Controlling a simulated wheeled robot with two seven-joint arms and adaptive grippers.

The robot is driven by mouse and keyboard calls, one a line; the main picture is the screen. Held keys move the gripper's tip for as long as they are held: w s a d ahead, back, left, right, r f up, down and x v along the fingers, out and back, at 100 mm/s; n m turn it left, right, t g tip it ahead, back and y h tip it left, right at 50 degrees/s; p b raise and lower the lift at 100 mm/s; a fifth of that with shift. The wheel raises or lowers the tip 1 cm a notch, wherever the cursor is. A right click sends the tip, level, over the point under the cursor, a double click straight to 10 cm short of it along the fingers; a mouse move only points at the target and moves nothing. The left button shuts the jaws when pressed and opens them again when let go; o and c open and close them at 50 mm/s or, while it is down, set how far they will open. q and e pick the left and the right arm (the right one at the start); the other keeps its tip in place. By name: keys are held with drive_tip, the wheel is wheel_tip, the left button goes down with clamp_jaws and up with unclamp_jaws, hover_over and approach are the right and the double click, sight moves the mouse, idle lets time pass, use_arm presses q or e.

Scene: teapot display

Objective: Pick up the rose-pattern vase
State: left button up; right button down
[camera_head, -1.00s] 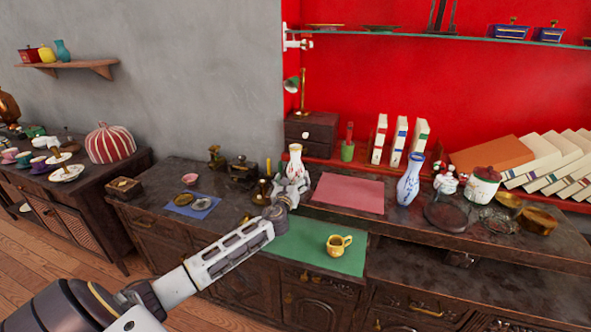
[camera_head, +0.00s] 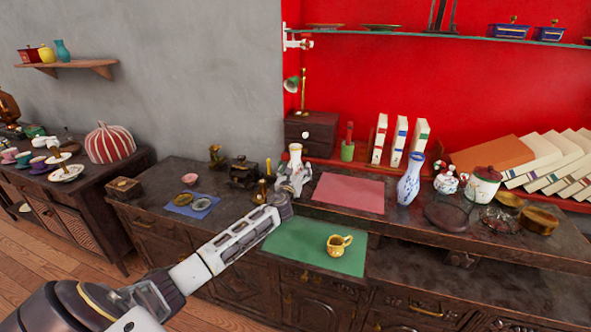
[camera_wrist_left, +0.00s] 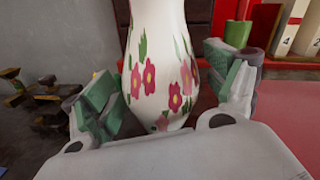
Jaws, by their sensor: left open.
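The rose-pattern vase is white with pink-red flowers and green leaves. It fills the middle of the left wrist view (camera_wrist_left: 160,65) and stands upright on the dark counter. In the head view its upper part (camera_head: 295,157) shows behind my left gripper (camera_head: 291,180), which hides its lower part. In the wrist view the fingers of my left gripper (camera_wrist_left: 168,100) stand on either side of the vase's lower body, with green pads facing it. The gripper is open; I cannot tell whether a pad touches the vase. My right gripper is not in view.
A pink mat (camera_head: 347,193) and a blue-patterned vase (camera_head: 410,180) are to the right. A green mat (camera_head: 300,247) holds a yellow cup (camera_head: 338,244) in front. A candle holder (camera_head: 261,192) stands close on the left, and a dark drawer box (camera_head: 311,132) behind.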

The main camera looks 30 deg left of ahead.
sight(294, 151)
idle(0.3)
use_arm(q)
drive_tip(key=c, duration=1.3)
drive_tip(key=shift+c, duration=0.3)
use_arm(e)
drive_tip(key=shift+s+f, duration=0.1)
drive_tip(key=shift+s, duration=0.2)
use_arm(q)
drive_tip(key=shift+r, duration=0.2)
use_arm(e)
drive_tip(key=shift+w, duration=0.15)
